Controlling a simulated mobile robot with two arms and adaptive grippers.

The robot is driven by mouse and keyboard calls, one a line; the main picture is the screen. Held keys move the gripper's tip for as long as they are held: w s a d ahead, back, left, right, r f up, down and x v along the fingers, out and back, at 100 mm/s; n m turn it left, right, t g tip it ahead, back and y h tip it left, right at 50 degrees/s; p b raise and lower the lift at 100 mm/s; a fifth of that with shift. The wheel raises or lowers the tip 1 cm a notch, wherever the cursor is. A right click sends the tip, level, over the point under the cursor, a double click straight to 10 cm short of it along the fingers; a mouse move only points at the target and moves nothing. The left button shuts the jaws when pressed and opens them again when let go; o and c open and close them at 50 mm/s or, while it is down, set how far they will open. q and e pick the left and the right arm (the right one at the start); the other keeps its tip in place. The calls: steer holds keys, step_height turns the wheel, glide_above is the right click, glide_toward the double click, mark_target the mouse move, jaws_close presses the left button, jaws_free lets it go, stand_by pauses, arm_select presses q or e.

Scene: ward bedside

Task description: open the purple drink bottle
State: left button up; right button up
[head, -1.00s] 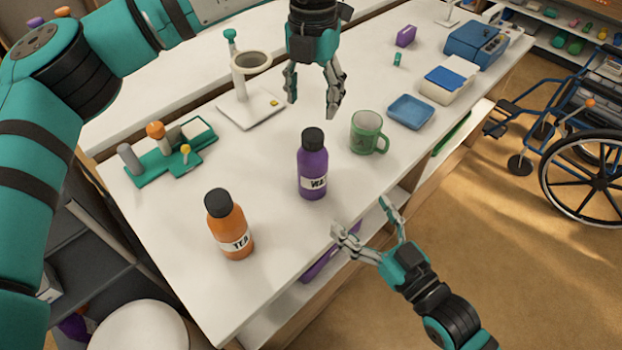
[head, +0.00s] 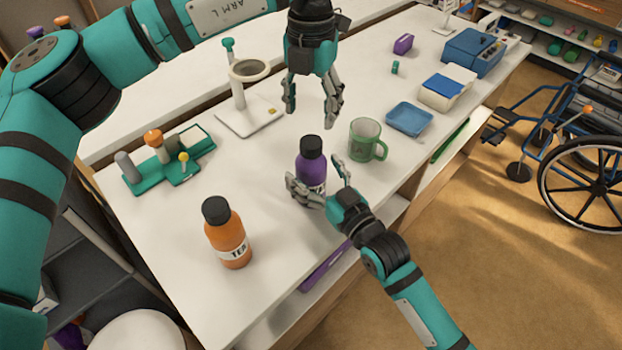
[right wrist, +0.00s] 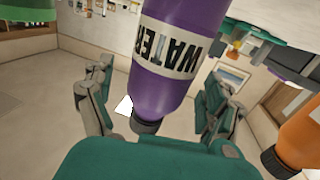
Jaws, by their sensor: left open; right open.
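The purple drink bottle (head: 311,168), with a black cap (head: 312,146), stands upright on the white table. My right gripper (head: 315,178) is open, with one finger on each side of the bottle's lower body. In the right wrist view the purple bottle (right wrist: 178,90) appears upside down between the spread fingers (right wrist: 160,80), its "WATER" label facing the camera. Whether either finger touches it I cannot tell. My left gripper (head: 311,118) is open and empty, pointing down above and slightly behind the cap.
An orange "TEA" bottle (head: 227,236) stands to the front left. A green mug (head: 364,141) stands close to the right of the purple bottle, with a blue tray (head: 410,118) beyond it. A white stand with a ring (head: 249,70) is behind left. A green holder (head: 170,168) sits at left.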

steer(key=shift+x, duration=1.05)
steer(key=shift+s, duration=0.1)
